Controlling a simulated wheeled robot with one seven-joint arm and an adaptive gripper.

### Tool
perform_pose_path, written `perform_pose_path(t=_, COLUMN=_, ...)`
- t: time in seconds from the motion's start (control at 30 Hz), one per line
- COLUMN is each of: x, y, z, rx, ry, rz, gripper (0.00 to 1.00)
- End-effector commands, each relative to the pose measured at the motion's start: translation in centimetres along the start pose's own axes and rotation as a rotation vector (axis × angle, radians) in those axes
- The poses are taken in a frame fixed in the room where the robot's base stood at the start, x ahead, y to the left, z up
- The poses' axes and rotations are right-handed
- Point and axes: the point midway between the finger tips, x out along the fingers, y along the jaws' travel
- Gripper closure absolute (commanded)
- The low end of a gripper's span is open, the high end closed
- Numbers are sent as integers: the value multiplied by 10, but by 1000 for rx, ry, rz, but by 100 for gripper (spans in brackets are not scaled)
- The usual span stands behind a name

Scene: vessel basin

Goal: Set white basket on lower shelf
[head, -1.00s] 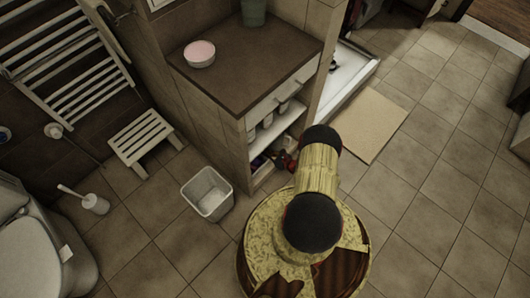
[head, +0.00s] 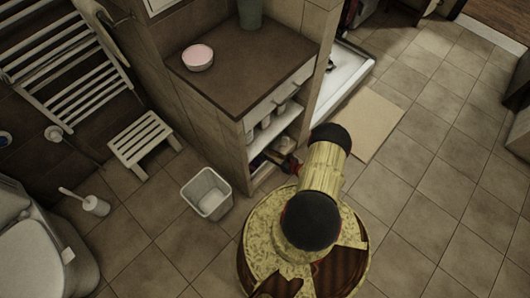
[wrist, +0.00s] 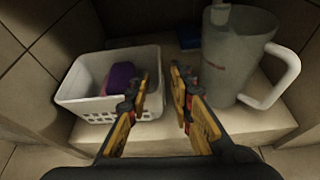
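The white basket (wrist: 75,97) sits upright on the pale lower shelf (wrist: 245,122) in the wrist view, at the left near the side wall. It has slots low in its side and holds a purple item (wrist: 120,78). My gripper (wrist: 161,82) is open, with nothing seen between its fingers. Its left finger overlaps the basket's right front part in the picture; I cannot tell whether they touch. In the head view my gripper (head: 287,163) is at the cabinet's lower opening, and the basket cannot be made out there.
A grey jug (wrist: 235,60) with a white handle stands right of my gripper on the shelf. The wooden cabinet (head: 235,75) has a drawer and an upper shelf with small items. A white bin (head: 207,194) stands on the floor left of my base. Floor at the right is clear.

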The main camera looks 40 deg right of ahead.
Motion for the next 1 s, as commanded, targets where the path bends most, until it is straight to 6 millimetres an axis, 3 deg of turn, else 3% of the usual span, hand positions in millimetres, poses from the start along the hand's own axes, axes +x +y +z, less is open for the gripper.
perform_pose_path(t=0.1, x=-27, y=-1, z=2, rx=4, ry=1, rz=-3, gripper=77)
perform_pose_path(t=0.33, x=-55, y=0, z=0, rx=2, ry=1, rz=0, gripper=77)
perform_pose_path(t=1.0, x=-61, y=1, z=-1, rx=1, ry=1, rz=1, gripper=77)
